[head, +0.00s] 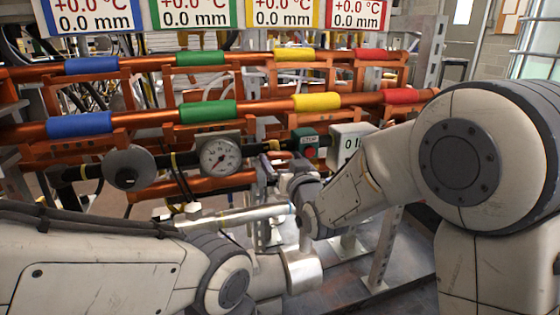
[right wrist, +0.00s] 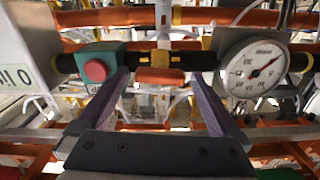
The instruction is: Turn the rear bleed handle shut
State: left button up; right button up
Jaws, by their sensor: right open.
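In the right wrist view a small brass valve (right wrist: 159,57) with an orange-red handle (right wrist: 160,76) sits on the black pipe, between the red-button box and the gauge. I take this as the bleed handle; whether it is the rear one I cannot tell. My right gripper (right wrist: 160,82) is open, with one finger on each side of the handle and visible space between. Contact is not visible. In the head view my right gripper (head: 299,168) is partly hidden by its own wrist, below the brass valve (head: 272,145). No left gripper fingers show.
A green box with a red button (head: 306,142) and a pale switch box (head: 350,143) stand right of the valve. Orange pipes with coloured bands (head: 207,112) run above.

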jog(key=shift+x, duration=1)
jog(key=c, duration=1.2)
jog(key=shift+c, duration=0.2)
jog(key=shift+m, duration=0.4)
jog(key=m+b, duration=0.1)
jog(key=m, duration=0.2)
jog(key=m+b, duration=0.1)
jog(key=m, duration=0.3)
jog(key=shift+m+b, duration=0.3)
jog(key=shift+b, duration=0.1)
jog(key=m+b, duration=0.1)
jog(key=m, duration=0.3)
jog(key=shift+m+b, duration=0.65)
jog(key=shift+m, duration=1.45)
